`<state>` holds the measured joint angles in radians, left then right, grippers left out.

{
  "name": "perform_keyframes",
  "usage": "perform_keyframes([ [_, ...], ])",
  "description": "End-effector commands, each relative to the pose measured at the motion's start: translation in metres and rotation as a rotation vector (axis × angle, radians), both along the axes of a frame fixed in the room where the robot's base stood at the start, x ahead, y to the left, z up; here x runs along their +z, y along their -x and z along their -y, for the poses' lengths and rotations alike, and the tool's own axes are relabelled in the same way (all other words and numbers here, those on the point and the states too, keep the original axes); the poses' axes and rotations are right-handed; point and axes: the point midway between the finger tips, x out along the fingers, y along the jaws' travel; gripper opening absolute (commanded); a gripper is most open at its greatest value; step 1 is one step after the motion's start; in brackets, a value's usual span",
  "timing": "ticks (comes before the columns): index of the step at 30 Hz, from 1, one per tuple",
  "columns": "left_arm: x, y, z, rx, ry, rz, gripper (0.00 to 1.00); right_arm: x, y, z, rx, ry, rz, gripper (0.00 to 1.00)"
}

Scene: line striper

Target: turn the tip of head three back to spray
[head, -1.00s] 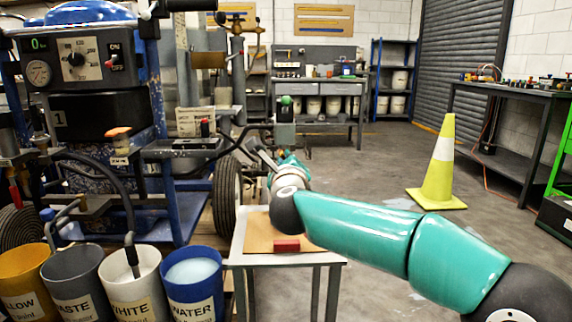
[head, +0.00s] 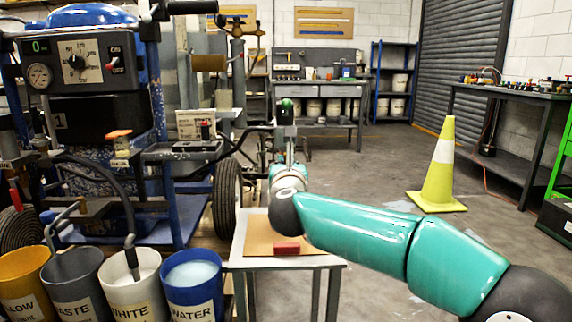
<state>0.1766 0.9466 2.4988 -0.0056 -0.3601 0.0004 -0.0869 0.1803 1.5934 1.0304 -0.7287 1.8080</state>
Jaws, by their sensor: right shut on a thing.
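A dark block with a green knob (head: 286,104) stands behind the small table, at the end of a bar from the striper; I take it for head three. Its number and its tip are too small or hidden to make out. My right gripper (head: 287,142) reaches away from me and up to just below this block. Its fingers are small and partly hidden by my own wrist; it is shut at the block's underside, where the tip sits. Which way the tip points I cannot tell. My left gripper is out of view.
The striper (head: 80,100) with its dial panel fills the left. Yellow, waste, white and water buckets (head: 192,290) stand in front. A small table (head: 240,250) holds a red block (head: 287,247). A yellow cone (head: 438,170) stands right; the floor between is clear.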

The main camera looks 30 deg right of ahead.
Motion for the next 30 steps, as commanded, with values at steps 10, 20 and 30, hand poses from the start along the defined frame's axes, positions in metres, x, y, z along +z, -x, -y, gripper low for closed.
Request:
perform_keyframes([
  [10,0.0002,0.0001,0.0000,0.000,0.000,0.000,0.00,0.0035,0.0018,0.0045,-0.012,-0.007,0.012,0.32],
  [20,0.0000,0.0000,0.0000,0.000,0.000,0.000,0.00,0.0011,0.0006,0.0016,-0.004,-0.007,0.007,0.50],
  [30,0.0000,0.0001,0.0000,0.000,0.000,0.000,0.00,0.0005,0.0003,0.0008,-0.002,-0.006,0.005,0.69],
])
